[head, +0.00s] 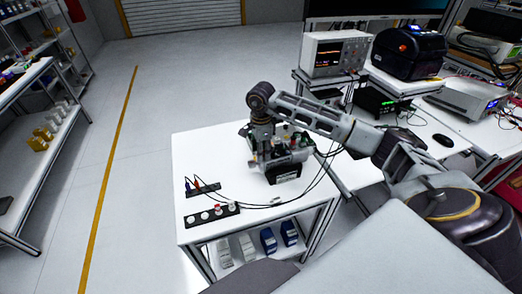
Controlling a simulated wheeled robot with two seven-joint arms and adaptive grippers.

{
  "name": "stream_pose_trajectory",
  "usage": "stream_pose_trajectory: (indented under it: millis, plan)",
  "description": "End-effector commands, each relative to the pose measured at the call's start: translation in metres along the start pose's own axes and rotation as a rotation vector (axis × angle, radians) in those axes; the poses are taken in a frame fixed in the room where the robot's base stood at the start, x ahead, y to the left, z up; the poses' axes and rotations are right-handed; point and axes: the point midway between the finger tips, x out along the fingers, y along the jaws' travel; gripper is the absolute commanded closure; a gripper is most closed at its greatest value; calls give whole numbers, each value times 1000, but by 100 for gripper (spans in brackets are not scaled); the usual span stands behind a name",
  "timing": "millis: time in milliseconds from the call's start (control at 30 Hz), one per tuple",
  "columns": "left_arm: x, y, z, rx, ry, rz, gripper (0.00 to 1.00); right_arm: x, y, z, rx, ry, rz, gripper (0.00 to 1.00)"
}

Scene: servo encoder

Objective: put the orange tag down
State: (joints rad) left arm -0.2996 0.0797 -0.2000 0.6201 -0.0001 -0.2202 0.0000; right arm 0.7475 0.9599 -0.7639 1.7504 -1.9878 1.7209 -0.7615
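My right arm reaches in from the right, and my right gripper (265,152) points down over the white table (188,150). It is in front of or at a dark and grey device (284,168) with small coloured parts on top. Its fingers blend into the device, so I cannot tell whether they are open or shut, or hold anything. I cannot make out an orange tag; it may be hidden or too small. My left gripper is not in view.
A black strip with round white and red pieces (212,215) lies at the table's front left, with a smaller strip (203,189) behind it. Dark cables loop across the table. An oscilloscope (334,54) and a black machine (408,52) stand behind. The table's left back is clear.

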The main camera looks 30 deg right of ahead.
Motion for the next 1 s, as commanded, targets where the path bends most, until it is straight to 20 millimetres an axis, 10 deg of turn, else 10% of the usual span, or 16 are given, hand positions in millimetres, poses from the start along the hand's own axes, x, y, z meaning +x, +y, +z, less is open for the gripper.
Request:
stream_pose_trajectory:
  millis: [467, 1000]
  plan:
    - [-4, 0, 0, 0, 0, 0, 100, -4, 0, 0, 0, 0, 0, 56]
    - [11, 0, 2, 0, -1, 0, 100, -62, -1, 0, 0, 0, -3, 56]
